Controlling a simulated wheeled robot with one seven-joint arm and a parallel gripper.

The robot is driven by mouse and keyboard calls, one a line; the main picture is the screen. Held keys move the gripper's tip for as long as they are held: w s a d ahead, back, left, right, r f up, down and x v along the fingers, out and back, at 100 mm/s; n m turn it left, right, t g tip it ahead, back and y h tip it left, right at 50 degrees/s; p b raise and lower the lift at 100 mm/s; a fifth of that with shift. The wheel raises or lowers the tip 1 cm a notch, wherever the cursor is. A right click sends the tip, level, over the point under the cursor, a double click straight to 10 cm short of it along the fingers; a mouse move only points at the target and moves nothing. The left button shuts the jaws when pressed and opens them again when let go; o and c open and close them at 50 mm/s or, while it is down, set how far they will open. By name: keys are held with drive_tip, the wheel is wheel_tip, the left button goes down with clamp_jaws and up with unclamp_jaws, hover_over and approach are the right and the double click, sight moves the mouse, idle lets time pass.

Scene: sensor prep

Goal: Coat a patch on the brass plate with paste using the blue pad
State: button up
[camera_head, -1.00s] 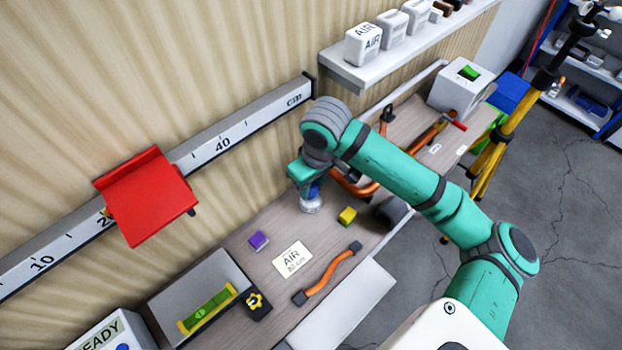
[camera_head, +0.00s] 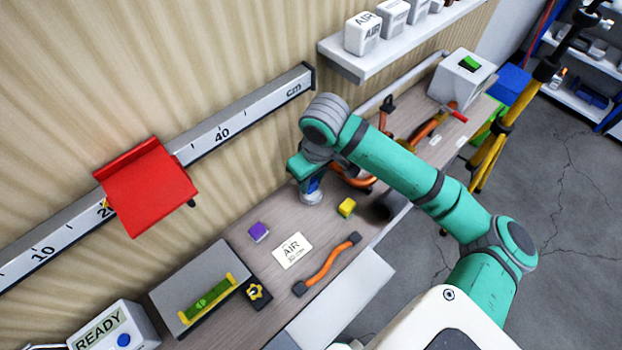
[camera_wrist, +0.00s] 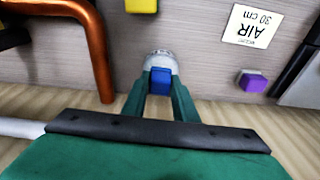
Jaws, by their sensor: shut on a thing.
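My gripper (camera_head: 312,188) points down at the bench, near the wall. In the wrist view, its two green fingers (camera_wrist: 160,82) are shut on the blue pad (camera_wrist: 160,75). The pad sits right at a small round silvery-white container (camera_wrist: 160,57), which also shows below the gripper in the head view (camera_head: 312,199). I cannot tell whether the pad touches what is inside. The container's inside is mostly hidden by the pad and fingers. I cannot make out a brass plate for certain in either view.
A yellow block (camera_head: 347,207) and a purple block (camera_head: 259,231) stand near the gripper. Copper pipe (camera_wrist: 92,40) is close by. A red shelf (camera_head: 150,190) juts from the wall ruler.

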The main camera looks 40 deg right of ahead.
drive_tip(key=shift+f, duration=0.5)
idle(1.2)
drive_tip(key=shift+r, duration=3.6)
